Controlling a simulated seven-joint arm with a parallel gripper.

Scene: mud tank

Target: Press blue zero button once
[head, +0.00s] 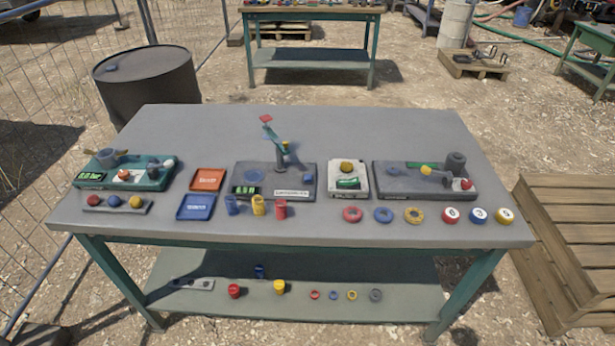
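Several blue items could fit the name. A small blue piece (281,177) sits on the dark middle device (300,183), which has a green-lit display (246,190) and a tilted lever. A blue round knob (114,201) sits between a red one (93,201) and a yellow one (135,202) on a grey strip at the front left. My gripper is not in view.
The grey table (380,135) also holds a green device (150,182) with a display, red and blue trays (207,180), small cups (258,205), coloured rings (383,215) and a dark device (400,190). The back half is mostly clear. A lower shelf (330,272) carries small parts.

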